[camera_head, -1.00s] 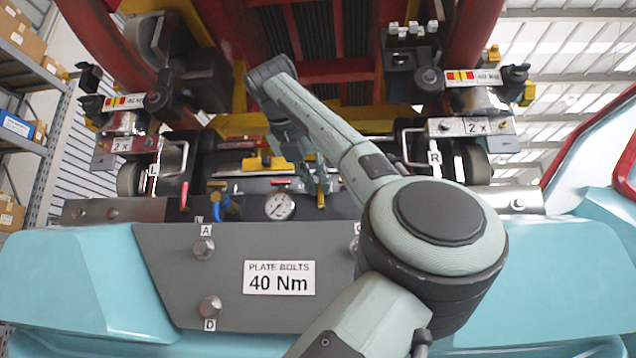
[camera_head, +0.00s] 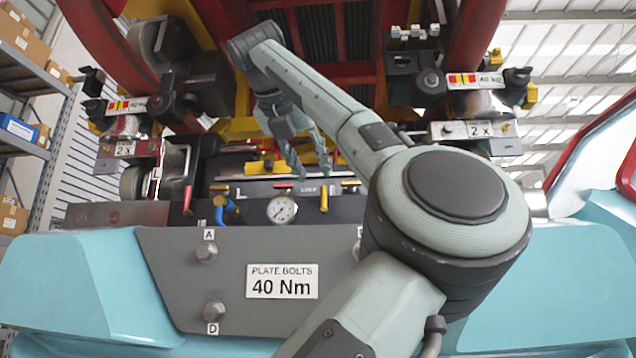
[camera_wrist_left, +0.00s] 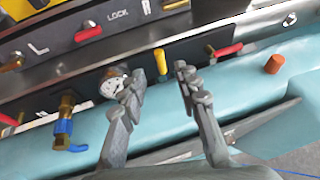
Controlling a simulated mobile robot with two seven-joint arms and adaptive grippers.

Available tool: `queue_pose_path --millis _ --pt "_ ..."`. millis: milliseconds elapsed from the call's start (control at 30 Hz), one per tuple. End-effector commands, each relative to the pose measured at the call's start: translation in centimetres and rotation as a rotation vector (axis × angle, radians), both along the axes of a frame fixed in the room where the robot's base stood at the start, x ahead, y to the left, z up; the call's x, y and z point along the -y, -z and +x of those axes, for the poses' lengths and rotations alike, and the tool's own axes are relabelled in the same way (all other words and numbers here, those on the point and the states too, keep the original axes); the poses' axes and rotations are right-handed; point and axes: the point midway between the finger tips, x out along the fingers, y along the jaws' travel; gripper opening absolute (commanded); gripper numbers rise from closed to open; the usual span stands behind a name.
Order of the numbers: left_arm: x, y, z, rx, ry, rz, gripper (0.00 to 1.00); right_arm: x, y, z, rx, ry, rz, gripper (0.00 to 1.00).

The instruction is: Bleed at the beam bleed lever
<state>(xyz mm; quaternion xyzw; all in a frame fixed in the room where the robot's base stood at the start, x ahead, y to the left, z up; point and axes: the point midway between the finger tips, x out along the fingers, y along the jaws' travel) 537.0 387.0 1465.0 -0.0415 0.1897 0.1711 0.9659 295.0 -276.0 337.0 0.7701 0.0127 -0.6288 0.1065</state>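A small yellow lever (camera_head: 324,198) hangs upright on the dark beam, right of the round pressure gauge (camera_head: 281,209); no label naming it as the bleed lever is readable. The yellow lever also shows in the left wrist view (camera_wrist_left: 160,61), in line with the gap between my fingertips. My left gripper (camera_head: 313,171) is open and empty, its two fingers apart just above the lever in the head view. It also shows in the left wrist view (camera_wrist_left: 160,76). I cannot tell how far the fingertips are from the lever. My right gripper is not in view.
A red-handled valve (camera_wrist_left: 228,50) sits right of the yellow lever in the wrist view. A blue fitting (camera_head: 226,208) and red lever (camera_head: 187,199) are left of the gauge. Below is the grey bolt plate (camera_head: 225,300) marked "40 Nm". A yellow lock bar (camera_head: 262,167) lies behind.

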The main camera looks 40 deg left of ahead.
Motion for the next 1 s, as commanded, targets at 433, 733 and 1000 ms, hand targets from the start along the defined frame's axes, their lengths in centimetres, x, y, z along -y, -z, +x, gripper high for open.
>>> queue_pose_path --millis 433,733,1000 --pt "1.9 -2.3 -5.3 -0.001 0.0 0.0 0.32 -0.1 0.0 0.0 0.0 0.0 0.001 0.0" --pt "2.0 -2.3 -5.4 -0.001 0.0 0.0 0.32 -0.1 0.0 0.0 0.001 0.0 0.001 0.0" --pt "1.9 -2.3 -5.4 -0.001 0.0 0.0 0.32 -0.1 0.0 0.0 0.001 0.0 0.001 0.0"
